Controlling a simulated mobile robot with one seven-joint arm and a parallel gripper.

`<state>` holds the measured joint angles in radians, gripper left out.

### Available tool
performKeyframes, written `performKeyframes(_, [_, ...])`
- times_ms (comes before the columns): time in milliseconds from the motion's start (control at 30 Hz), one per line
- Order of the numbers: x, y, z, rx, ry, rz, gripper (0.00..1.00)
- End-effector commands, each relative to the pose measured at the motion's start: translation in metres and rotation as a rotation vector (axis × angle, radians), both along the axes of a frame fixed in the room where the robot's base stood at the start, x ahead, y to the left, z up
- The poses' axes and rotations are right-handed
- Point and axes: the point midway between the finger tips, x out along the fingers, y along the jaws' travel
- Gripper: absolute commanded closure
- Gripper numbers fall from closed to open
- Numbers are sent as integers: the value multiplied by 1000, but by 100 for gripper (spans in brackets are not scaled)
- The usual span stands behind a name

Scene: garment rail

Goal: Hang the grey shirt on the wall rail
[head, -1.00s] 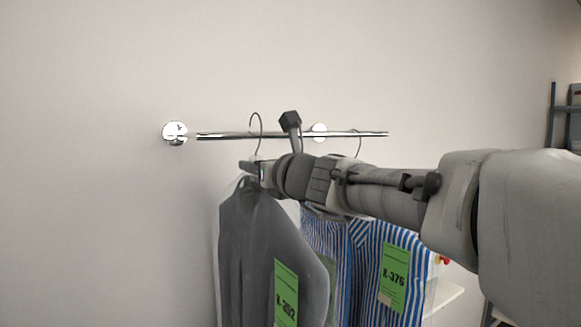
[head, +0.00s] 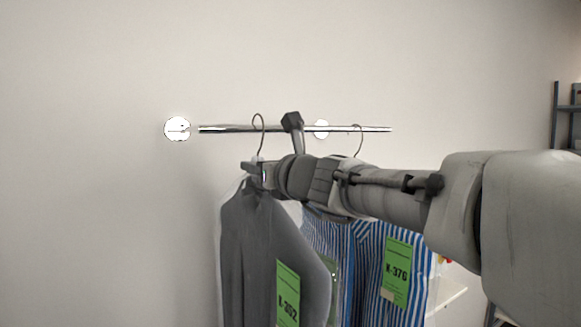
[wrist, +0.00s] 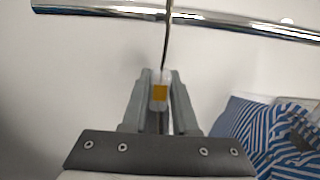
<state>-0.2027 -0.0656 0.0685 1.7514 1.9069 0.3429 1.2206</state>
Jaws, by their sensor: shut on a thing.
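The grey shirt (head: 245,255) hangs in a clear cover on a wire hanger and carries a green tag. My gripper (head: 254,167) is shut on the hanger's neck, just below the hook (head: 258,122). The hook wire (wrist: 168,38) crosses the wall rail (wrist: 235,23). In the head view the hook's curve rises a little above the wall rail (head: 225,129). I cannot tell whether it bears on the rail.
A blue-and-white striped shirt (head: 370,250) with a green tag hangs from the rail to the right, partly behind my arm. The rail's left stretch is free. A shelf (head: 565,110) stands far right.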

Motion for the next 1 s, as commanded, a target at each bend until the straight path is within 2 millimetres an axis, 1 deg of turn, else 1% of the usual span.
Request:
performKeyframes(433, [0,0,-11,1,-2,0,100])
performKeyframes(767, [0,0,-12,1,-2,0,100])
performKeyframes(800, [0,0,-12,1,-2,0,67])
performKeyframes(967, [0,0,-12,1,-1,0,39])
performKeyframes(1000, [0,0,-12,1,-1,0,38])
